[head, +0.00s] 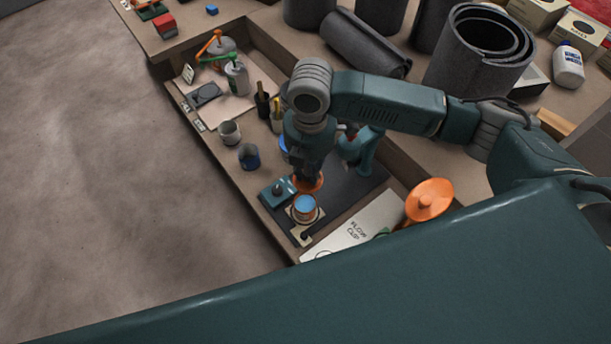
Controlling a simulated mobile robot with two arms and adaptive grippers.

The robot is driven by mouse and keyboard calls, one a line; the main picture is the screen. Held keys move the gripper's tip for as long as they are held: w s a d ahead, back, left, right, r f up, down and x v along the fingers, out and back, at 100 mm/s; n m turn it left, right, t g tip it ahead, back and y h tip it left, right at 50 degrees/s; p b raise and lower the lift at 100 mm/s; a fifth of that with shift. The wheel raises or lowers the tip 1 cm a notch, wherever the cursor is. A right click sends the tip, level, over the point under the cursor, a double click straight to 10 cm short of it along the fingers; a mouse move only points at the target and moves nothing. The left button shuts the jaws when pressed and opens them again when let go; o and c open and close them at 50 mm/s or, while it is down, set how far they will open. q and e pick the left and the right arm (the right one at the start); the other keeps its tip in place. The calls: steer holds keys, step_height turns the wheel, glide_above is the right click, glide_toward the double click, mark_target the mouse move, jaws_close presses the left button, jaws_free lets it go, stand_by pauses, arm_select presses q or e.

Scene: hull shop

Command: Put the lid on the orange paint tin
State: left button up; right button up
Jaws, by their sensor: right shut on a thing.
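My right gripper (303,175) reaches down from above over the dark mat. It is shut on a small orange disc (312,184), which looks like the lid; the fingers hide part of it. Just in front of the disc, a small round tin (305,216) with an orange-brown side and a blue inside or top stands at the mat's near end. The disc is beside and behind the tin's mouth in the picture, not covering it. Whether the two touch, I cannot tell. My left gripper is not in view.
A teal block (276,194) is left of the tin. A large orange object (429,199) and a flow cup card (354,230) are right. Grey rolls (482,60) stand behind.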

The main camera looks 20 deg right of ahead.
mark_target(305, 184)
steer(key=f+n+p, duration=0.1)
steer(key=f+n, duration=0.1)
steer(key=n, duration=0.2)
steer(key=f+n+p, duration=0.1)
steer(key=f+n, duration=0.1)
steer(key=n, duration=0.2)
steer(key=w+f+n+p, duration=0.1)
steer(key=f+n, duration=0.1)
steer(key=n, duration=0.2)
steer(key=shift+a, duration=0.25)
steer(key=shift+f+n+p, duration=0.35)
steer(key=shift+n+p, duration=0.05)
steer(key=shift+n, duration=0.5)
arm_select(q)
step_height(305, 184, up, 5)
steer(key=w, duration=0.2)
arm_select(e)
steer(key=shift+f+n, duration=0.45)
steer(key=shift+n, duration=0.25)
arm_select(q)
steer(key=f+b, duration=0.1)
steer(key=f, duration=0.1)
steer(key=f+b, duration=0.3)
steer(key=b, duration=0.1)
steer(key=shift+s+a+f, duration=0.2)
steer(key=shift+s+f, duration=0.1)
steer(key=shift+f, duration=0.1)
arm_select(e)
step_height(305, 184, down, 6)
steer(key=shift+f, duration=0.2)
